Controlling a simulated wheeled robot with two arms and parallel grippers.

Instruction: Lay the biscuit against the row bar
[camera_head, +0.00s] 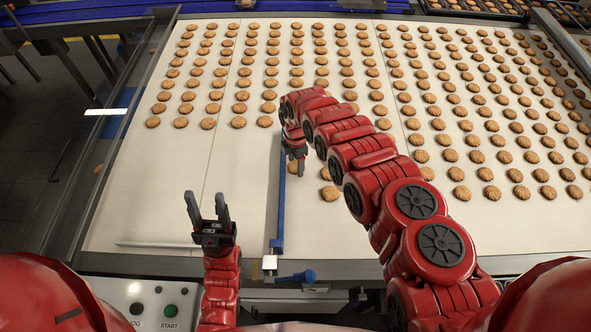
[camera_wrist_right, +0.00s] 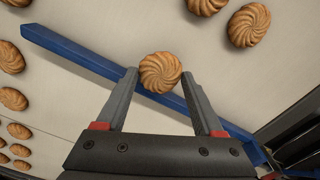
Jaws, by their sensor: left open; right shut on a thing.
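My right gripper (camera_wrist_right: 160,75) is shut on a round, swirl-patterned biscuit (camera_wrist_right: 160,72), one fingertip on each side of it. In the head view that gripper (camera_head: 294,160) is beside the blue row bar (camera_head: 280,205), just right of its upper part, and partly hides the biscuit. In the right wrist view the blue bar (camera_wrist_right: 75,52) runs diagonally behind the fingers, and the biscuit overlaps its edge in the picture. I cannot tell whether the biscuit touches the bar or the belt. My left gripper (camera_head: 207,210) is open and empty, left of the bar.
Many biscuits lie in rows across the pale belt (camera_head: 235,180). Two loose biscuits (camera_head: 330,193) (camera_head: 326,173) lie right of my right gripper. The belt left of the bar is clear towards the front. A control box with buttons (camera_head: 170,310) stands at the front left.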

